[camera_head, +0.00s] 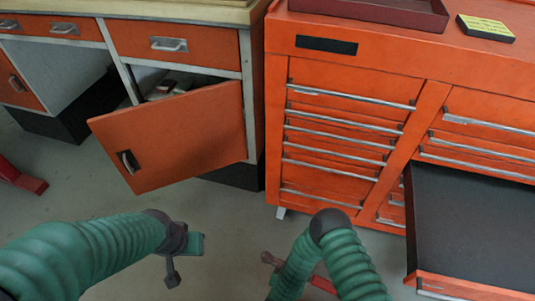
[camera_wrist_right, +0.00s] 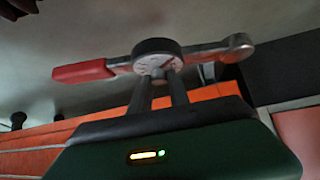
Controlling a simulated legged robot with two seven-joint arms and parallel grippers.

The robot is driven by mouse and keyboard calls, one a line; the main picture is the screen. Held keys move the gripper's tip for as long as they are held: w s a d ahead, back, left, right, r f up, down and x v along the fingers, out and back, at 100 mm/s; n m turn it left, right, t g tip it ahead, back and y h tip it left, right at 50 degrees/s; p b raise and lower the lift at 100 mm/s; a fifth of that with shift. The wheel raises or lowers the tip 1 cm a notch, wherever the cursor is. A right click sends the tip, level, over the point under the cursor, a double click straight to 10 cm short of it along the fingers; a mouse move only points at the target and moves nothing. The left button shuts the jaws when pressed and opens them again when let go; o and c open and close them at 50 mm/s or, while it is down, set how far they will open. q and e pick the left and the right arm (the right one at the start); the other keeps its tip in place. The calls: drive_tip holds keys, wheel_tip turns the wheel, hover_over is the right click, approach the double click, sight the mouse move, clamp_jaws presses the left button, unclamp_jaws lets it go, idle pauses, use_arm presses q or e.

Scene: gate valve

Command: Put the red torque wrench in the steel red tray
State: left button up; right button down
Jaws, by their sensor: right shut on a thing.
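The red torque wrench (camera_wrist_right: 82,71) is in the right wrist view, with a red handle on the left, a round dial in the middle and a grey ring end on the right. My right gripper (camera_wrist_right: 162,82) is shut on it near the dial. In the head view, parts of the wrench (camera_head: 322,283) show on both sides of my right forearm, which hides the gripper. The dark red steel tray (camera_head: 425,17) lies on top of the orange tool cabinet, cut by the top edge; its visible floor is bare. My left gripper (camera_head: 183,262) is empty, its jaw opening unclear.
The orange cabinet (camera_head: 330,187) has a drawer (camera_head: 472,220) pulled out at the right. A yellow-and-black box (camera_head: 486,28) sits right of the tray. The workbench door (camera_head: 175,135) hangs open at the left. Grey floor (camera_head: 225,235) is free between them.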

drive_tip(key=w+d+r+n+y, duration=0.1)
drive_tip(key=w+d+r+n, duration=0.2)
drive_tip(key=r, duration=0.8)
drive_tip(key=w+d+r+y, duration=0.2)
drive_tip(key=w+d+r, duration=0.2)
drive_tip(key=r, duration=0.7)
drive_tip(key=w+d+r+n+y, duration=0.1)
drive_tip(key=w+d+r+n, duration=0.2)
drive_tip(key=r, duration=0.8)
wheel_tip(320, 180, up, 37)
drive_tip(key=m+p, duration=0.1)
drive_tip(key=p, duration=3.6)
drive_tip(key=shift+w+d+r+t+p, duration=0.2)
drive_tip(key=shift+w+t+p, duration=0.1)
drive_tip(key=shift+w+t, duration=0.1)
